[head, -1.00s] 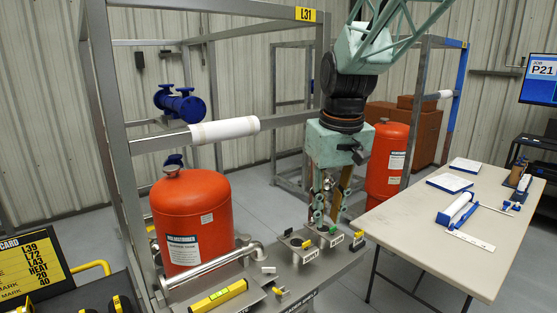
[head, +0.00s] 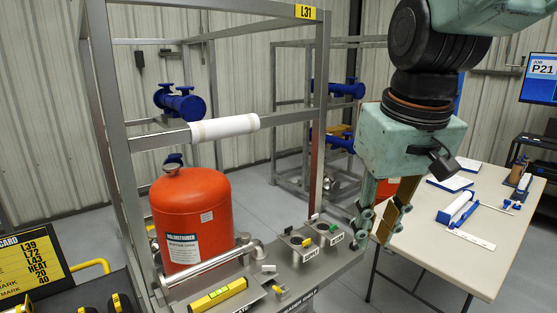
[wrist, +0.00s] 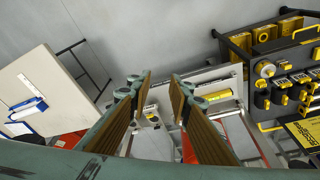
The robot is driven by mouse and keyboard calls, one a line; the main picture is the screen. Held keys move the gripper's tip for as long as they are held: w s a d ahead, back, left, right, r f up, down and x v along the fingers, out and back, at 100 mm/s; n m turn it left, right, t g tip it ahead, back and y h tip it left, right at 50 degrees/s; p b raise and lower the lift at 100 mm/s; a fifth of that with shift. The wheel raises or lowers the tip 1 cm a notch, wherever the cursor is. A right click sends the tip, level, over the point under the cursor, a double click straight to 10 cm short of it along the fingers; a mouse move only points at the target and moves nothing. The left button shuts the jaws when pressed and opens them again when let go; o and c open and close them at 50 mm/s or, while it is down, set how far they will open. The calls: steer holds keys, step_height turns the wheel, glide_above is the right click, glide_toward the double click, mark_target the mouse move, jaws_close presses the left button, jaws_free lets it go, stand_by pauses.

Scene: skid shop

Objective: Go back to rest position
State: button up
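My gripper (head: 374,228) hangs pointing down in the head view, in front of the table's left end and to the right of the skid's front ledge. In the wrist view my gripper (wrist: 160,84) has its two fingers apart with a clear gap and nothing between them. The ledge with its small labelled fittings (head: 311,246) shows below and beyond the fingers. No object is held.
An orange tank (head: 192,215) stands inside the grey frame (head: 208,100), with a yellow level (head: 219,295) on the ledge in front. A table (head: 490,250) with papers and a blue-and-white tool stands at right. A tool cart (wrist: 285,85) shows in the wrist view.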

steer(key=s+d+f+m, duration=0.1)
steer(key=s, duration=0.8)
steer(key=s+d+f+t+b, duration=0.1)
steer(key=s+d, duration=0.1)
steer(key=s, duration=0.8)
steer(key=shift+s+d+f+m, duration=0.3)
steer(key=shift+m, duration=0.1)
steer(key=shift+w+r, duration=0.1)
steer(key=shift+w, duration=0.1)
stand_by(1.0)
